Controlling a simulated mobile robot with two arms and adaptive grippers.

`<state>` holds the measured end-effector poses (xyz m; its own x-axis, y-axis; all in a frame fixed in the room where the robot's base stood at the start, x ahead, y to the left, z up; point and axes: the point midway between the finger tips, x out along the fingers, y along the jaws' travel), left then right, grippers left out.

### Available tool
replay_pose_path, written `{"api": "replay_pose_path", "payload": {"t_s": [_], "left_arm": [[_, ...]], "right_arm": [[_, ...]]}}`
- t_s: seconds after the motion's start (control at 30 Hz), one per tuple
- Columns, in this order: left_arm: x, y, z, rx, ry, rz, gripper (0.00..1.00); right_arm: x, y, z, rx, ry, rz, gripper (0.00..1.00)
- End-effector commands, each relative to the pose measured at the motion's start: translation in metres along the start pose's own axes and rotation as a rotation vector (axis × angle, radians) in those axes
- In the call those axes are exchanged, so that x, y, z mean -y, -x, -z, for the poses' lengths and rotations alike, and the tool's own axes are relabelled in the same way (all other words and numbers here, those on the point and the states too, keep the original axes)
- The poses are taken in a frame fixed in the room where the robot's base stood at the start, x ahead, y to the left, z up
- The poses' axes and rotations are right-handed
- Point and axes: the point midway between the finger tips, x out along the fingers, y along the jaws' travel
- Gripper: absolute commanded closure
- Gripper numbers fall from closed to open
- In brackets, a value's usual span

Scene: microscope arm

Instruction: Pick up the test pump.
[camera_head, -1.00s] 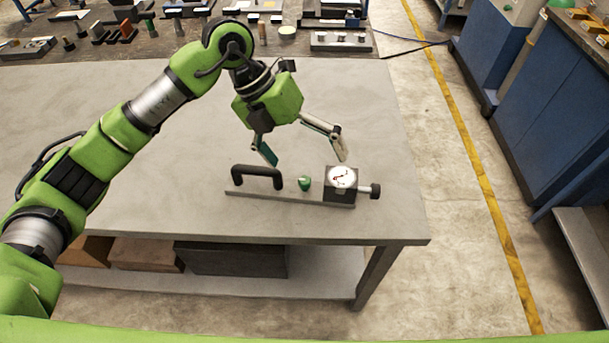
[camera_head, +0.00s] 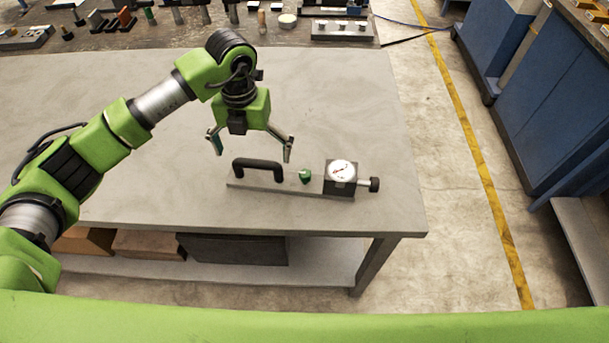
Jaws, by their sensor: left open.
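The test pump (camera_head: 290,186) lies near the front edge of the grey table. It has a flat grey base, a black arched handle (camera_head: 258,166) at its left end, a green knob (camera_head: 305,176) in the middle, and a black block with a white dial gauge (camera_head: 342,169) at its right end. My left gripper (camera_head: 250,152) is open and empty, fingers pointing down and spread to either side of the handle, as seen from the head. It appears above or behind the handle, apart from it. My right gripper is not in view.
The grey table (camera_head: 120,190) is bare around the pump. Tools and small parts stand on a dark bench (camera_head: 200,36) at the back. Boxes (camera_head: 233,249) sit on the shelf below. Blue cabinets (camera_head: 560,110) stand at the right beyond the floor.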

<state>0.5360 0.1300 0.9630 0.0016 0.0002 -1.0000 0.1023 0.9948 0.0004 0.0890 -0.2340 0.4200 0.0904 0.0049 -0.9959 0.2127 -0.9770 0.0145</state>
Motion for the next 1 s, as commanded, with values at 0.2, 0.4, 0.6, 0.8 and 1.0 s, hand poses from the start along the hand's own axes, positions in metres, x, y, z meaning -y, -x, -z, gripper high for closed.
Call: {"api": "replay_pose_path", "payload": {"t_s": [0.2,0.4,0.6,0.8,1.0], "left_arm": [[0.005,-0.029,0.005,-0.007,0.0,0.0,0.0],[0.005,-0.048,0.003,-0.003,-0.001,0.001,0.0],[0.005,-0.049,0.003,-0.001,-0.002,0.001,0.0],[0.005,-0.048,0.003,-0.002,-0.001,0.001,0.52],[0.006,-0.046,0.002,0.002,-0.002,0.005,0.61]], "right_arm": [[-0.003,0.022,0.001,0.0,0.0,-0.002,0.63],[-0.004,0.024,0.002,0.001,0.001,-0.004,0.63],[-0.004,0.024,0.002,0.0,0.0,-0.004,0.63],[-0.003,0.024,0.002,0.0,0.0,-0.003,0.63],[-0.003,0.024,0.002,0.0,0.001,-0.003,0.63]]}}
